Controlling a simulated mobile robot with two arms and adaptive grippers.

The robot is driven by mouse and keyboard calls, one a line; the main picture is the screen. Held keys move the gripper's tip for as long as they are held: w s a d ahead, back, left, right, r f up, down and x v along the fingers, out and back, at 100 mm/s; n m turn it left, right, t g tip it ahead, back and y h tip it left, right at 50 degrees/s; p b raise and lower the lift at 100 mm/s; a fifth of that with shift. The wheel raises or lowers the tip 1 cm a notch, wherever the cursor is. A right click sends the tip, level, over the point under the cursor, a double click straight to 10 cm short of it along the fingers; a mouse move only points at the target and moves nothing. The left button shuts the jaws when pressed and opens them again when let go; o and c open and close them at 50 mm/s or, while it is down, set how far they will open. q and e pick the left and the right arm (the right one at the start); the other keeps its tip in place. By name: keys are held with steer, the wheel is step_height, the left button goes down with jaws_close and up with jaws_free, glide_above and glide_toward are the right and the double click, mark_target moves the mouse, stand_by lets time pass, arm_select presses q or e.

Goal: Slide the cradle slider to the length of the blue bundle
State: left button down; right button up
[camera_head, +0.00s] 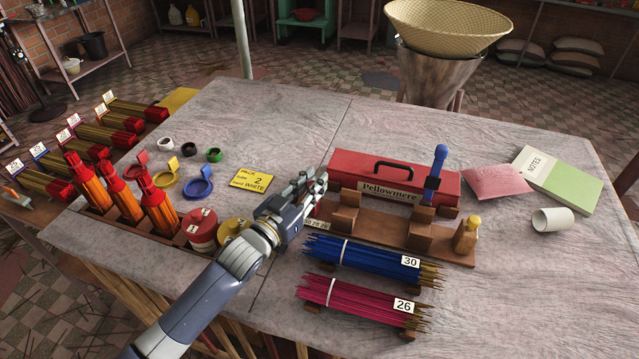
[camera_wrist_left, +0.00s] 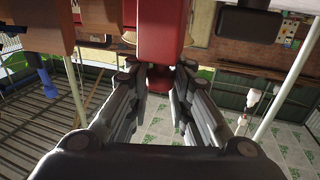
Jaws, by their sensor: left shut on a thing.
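The wooden cradle (camera_head: 455,250) stands in front of the red Pellowmere box, with two upright wooden blocks and a blue-handled post (camera_head: 437,172). My left gripper (camera_head: 320,180) is at the cradle's left end, beside the left block (camera_head: 345,211). In the left wrist view its fingers (camera_wrist_left: 158,92) are shut on a red part (camera_wrist_left: 160,45), which appears to belong to the cradle slider; the head view hides this grip. The blue bundle (camera_head: 360,258), tagged 30, lies in front of the cradle. A number scale (camera_head: 317,224) shows partly beside the gripper. My right gripper is out of view.
The red box (camera_head: 400,178) stands close behind the cradle. A magenta bundle (camera_head: 350,294), tagged 26, lies in front of the blue one. Round tins (camera_head: 202,232) are left of my arm.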

arm_select(q)
steer(key=shift+w+a, duration=0.1)
steer(key=shift+a, duration=0.05)
steer(key=c, duration=1.4)
jaws_free()
steer(key=shift+a, duration=0.15)
steer(key=v, duration=1.2)
steer(key=shift+f, duration=0.1)
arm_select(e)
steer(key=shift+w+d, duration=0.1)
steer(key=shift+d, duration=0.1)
